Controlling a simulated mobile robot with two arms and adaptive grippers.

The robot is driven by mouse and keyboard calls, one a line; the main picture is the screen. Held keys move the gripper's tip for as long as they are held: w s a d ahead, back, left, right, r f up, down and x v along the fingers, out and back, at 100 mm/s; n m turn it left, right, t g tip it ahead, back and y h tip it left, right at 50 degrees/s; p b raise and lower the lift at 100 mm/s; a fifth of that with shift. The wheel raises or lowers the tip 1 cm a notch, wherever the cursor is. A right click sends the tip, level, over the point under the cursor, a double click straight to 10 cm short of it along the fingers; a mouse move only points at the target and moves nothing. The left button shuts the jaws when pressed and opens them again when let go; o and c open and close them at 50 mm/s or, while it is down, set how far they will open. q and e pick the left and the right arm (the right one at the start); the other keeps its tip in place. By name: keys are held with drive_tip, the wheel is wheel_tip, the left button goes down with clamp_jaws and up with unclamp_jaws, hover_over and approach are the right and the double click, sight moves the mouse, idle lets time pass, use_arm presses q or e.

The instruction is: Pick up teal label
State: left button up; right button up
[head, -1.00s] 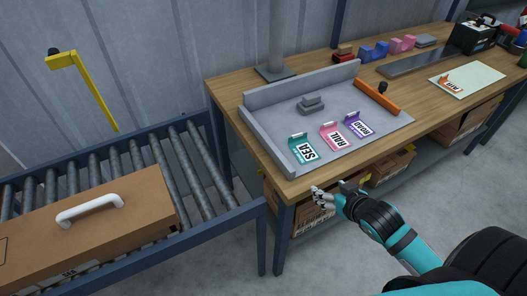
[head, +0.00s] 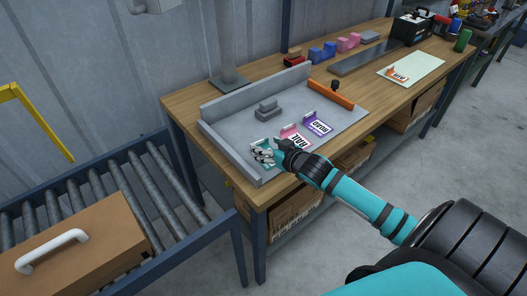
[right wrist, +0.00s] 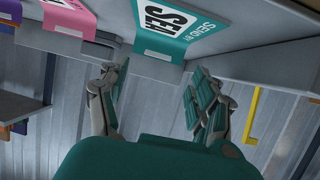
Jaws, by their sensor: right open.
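The teal label (head: 256,146), printed SEA, lies at the front left of the grey tray (head: 228,133) on the bench. In the head view my right gripper (head: 266,155) covers most of it. In the right wrist view the teal label (right wrist: 186,28) shows just beyond the open, empty fingers (right wrist: 155,78), with its folded edge toward them. I cannot tell whether they touch it. The pink RAIL label (head: 298,138) lies just to its right, and the purple ROAD label (head: 317,124) beyond that. My left gripper is not in view.
A grey block (head: 268,109) and an orange bar (head: 331,94) are in the tray, which has raised walls at the left and back. A roller conveyor with a brown box (head: 75,228) stands at the left. A pale green sheet (head: 411,68) lies farther right.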

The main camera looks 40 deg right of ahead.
drive_tip(key=x, duration=0.5)
drive_tip(key=shift+w+d+f, duration=0.2)
drive_tip(key=shift+f, duration=0.15)
drive_tip(key=shift+s, duration=0.1)
drive_tip(key=c, duration=0.8)
